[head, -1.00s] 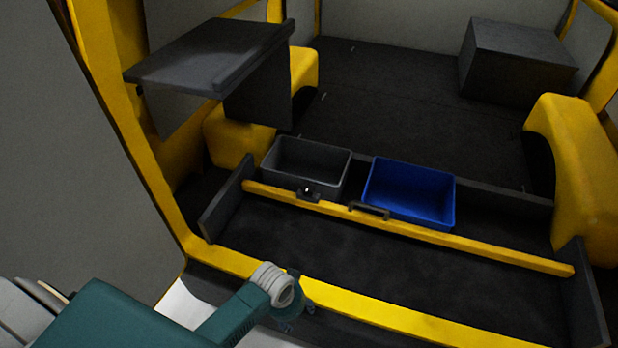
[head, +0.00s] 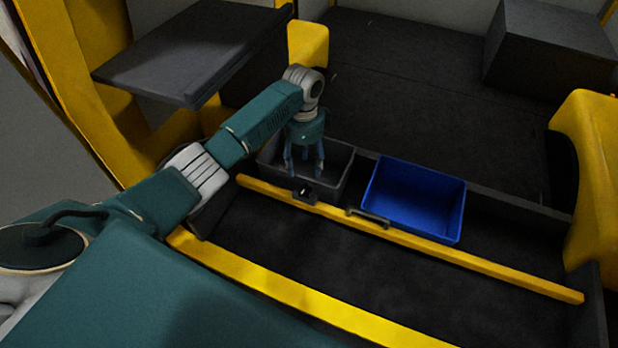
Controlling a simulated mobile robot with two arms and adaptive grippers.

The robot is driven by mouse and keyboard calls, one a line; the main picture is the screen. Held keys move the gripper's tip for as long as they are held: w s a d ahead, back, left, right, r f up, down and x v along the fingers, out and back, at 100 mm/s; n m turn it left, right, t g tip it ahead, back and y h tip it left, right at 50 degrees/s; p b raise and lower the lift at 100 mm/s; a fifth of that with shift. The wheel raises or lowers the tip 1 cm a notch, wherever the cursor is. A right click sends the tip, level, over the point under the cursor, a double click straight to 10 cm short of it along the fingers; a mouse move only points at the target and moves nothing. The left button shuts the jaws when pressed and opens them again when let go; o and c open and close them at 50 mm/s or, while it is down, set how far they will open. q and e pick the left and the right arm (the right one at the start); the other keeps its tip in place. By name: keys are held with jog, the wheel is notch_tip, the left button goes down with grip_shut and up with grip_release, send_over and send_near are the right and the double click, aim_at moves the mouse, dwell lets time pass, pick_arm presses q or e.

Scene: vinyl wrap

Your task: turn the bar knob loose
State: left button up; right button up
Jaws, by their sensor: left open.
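The bar knob (head: 304,192) is a small dark fitting with a light spot, on the yellow bar (head: 430,245) that runs across the load floor. My left gripper (head: 304,168) points down with its fingers apart, over the grey bin (head: 341,180) just behind the bar. It is open, looks empty, and sits a little above and behind the knob in the picture, seemingly apart from it. My right gripper is out of view.
A blue bin (head: 415,200) stands right of the grey one, behind the bar. A dark handle (head: 368,216) sits on the bar right of the knob. A dark shelf (head: 185,55) overhangs at upper left. The floor in front of the bar is clear.

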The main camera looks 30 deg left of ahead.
pick_arm(q)
send_over(304, 189)
notch_tip(304, 189, down, 5)
jog(key=shift+s, duration=0.1)
jog(key=f, duration=0.4)
jog(key=shift+w, duration=0.2)
jog(key=shift+f, duration=0.55)
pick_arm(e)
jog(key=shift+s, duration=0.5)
pick_arm(q)
jog(key=c, duration=1.2)
jog(key=shift+o, duration=0.2)
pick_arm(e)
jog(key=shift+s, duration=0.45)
